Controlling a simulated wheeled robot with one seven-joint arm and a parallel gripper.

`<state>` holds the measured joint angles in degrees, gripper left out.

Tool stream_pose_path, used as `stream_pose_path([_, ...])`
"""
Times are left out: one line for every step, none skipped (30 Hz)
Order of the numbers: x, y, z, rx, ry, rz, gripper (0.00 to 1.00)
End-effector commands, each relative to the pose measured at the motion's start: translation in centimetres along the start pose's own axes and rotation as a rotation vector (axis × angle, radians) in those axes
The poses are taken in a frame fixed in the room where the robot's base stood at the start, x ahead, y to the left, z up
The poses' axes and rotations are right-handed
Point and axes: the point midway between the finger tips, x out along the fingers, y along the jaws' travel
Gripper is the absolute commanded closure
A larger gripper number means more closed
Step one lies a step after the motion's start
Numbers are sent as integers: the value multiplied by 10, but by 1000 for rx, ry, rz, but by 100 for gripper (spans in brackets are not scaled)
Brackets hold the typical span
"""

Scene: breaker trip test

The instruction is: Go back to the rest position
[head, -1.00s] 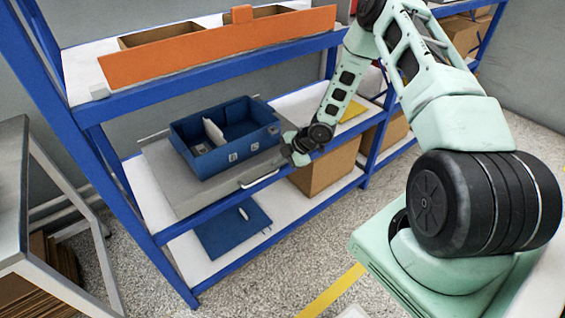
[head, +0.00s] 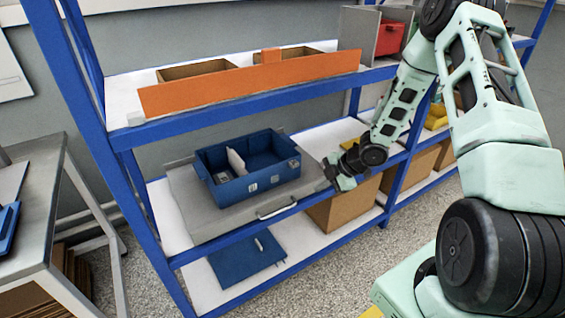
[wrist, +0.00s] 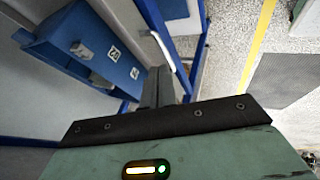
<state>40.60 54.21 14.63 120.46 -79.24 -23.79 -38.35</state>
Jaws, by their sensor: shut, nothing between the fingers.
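In the wrist view, the closed fingers (wrist: 160,86) point past the edge of the shelf, apart from the blue box (wrist: 90,45) at the upper left. The box stands on a grey pull-out tray (head: 195,218) with a light handle (head: 277,208).
The blue shelf rack (head: 200,118) has an orange-fronted bin (head: 250,85) above and a blue panel (head: 245,258) below. A cardboard box (head: 343,207) is under my gripper. A grey table (head: 45,220) stands at the left. Speckled floor (head: 330,275) is free in front.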

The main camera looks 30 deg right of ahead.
Motion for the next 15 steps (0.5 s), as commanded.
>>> stream_pose_path([-1, 0, 0, 0, 0, 0, 100])
stream_pose_path([-1, 0, 0, 1, 0, 0, 100])
stream_pose_path([-1, 0, 0, 1, 0, 0, 100])
stream_pose_path([-1, 0, 0, 1, 0, 0, 100])
stream_pose_path([-1, 0, 0, 1, -1, 0, 100])
stream_pose_path([-1, 2, -3, 3, -6, -2, 100])
stream_pose_path([-2, 4, -6, 7, -14, -4, 100])
stream_pose_path([-3, 8, -12, 13, -24, -7, 100])
stream_pose_path([-5, 12, -22, 24, -43, -12, 100])
stream_pose_path([-7, 17, -32, 37, -62, -17, 100])
stream_pose_path([-10, 22, -43, 52, -85, -22, 100])
stream_pose_path([-14, 27, -61, 79, -118, -30, 100])
stream_pose_path([-17, 31, -77, 102, -145, -35, 100])
stream_pose_path([-22, 32, -93, 128, -173, -41, 100])
stream_pose_path([-29, 34, -117, 166, -211, -47, 100])
